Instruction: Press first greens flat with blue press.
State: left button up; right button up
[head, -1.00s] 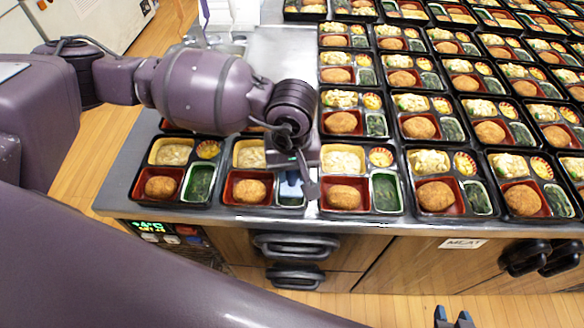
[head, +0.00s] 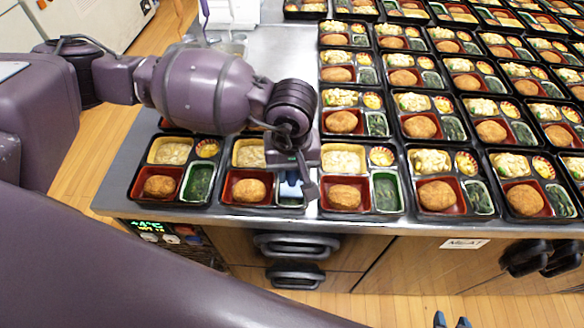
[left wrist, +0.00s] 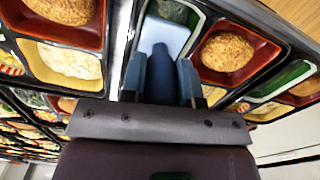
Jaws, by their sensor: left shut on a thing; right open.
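My left gripper (head: 303,188) is shut on the blue press (head: 290,189). It holds the press at the greens compartment of the second front-row tray (head: 232,207) from the left. In the left wrist view the light blue press (left wrist: 166,36) sits between the fingers, and dark greens (left wrist: 175,11) show beyond it. The press and gripper hide most of these greens; I cannot tell whether the press touches them. The leftmost tray's greens (head: 198,181) lie uncovered in their green cup. My right gripper (head: 453,320) is open and empty at the bottom edge, away from the counter.
Filled trays stand close on both sides, one with a fried patty (head: 345,194) just right of the gripper. Many more trays fill the counter to the right and back. Bare counter (head: 280,52) shows behind my left arm. Drawer handles (head: 296,245) stick out below the front edge.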

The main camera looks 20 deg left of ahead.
jog(key=shift+w+r, duration=0.1)
jog(key=shift+w, duration=0.1)
jog(key=shift+w, duration=0.25)
jog(key=shift+s, duration=0.2)
pick_arm(q)
jog(key=shift+f, duration=0.1)
pick_arm(e)
jog(key=shift+s+f, duration=0.2)
jog(key=shift+s, duration=0.15)
jog(key=shift+w, duration=0.2)
jog(key=shift+w+r, duration=0.2)
jog(key=shift+w, duration=0.1)
